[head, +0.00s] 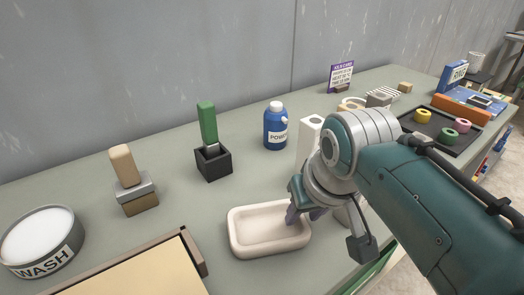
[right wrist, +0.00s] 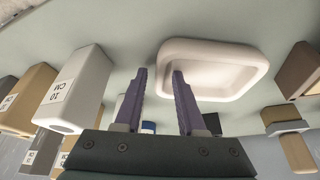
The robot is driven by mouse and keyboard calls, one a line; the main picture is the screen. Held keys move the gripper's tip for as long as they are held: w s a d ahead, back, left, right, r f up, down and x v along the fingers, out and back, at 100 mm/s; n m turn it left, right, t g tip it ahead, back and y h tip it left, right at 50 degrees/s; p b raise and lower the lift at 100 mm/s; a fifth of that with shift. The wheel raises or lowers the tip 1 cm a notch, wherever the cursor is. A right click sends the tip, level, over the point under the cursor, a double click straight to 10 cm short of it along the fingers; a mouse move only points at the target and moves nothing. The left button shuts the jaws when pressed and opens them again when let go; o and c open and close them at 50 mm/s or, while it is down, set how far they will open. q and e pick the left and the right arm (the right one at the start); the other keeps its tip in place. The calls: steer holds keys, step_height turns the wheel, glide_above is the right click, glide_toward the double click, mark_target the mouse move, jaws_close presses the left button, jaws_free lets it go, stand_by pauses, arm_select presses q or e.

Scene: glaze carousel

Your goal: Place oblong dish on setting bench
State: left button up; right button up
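The oblong dish (head: 262,247), a shallow cream tray with rounded corners, sits flat on the grey-green bench top (head: 245,180). It also shows in the right wrist view (right wrist: 215,88). My right gripper (head: 305,214) is at the dish's right end, its purple fingers apart. Whether a finger touches the dish cannot be told. My left gripper is out of view. No label shows which surface is the setting bench.
A wood-framed board (head: 190,250) lies left of the dish, with a WASH tub (head: 42,240) beyond. A dark tray (head: 440,130) is at right.

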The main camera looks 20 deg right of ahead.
steer(key=shift+r, duration=0.25)
steer(key=p+v, duration=0.5)
steer(key=v, duration=0.6)
steer(key=s+d+n, duration=0.1)
steer(key=s, duration=0.5)
steer(key=s+d, duration=0.1)
steer(key=s, duration=0.5)
steer(key=s+d+r+n, duration=0.1)
steer(key=s, duration=0.5)
steer(key=shift+s+n+g, duration=0.25)
steer(key=shift+n+g, duration=0.05)
steer(key=shift+g, duration=0.1)
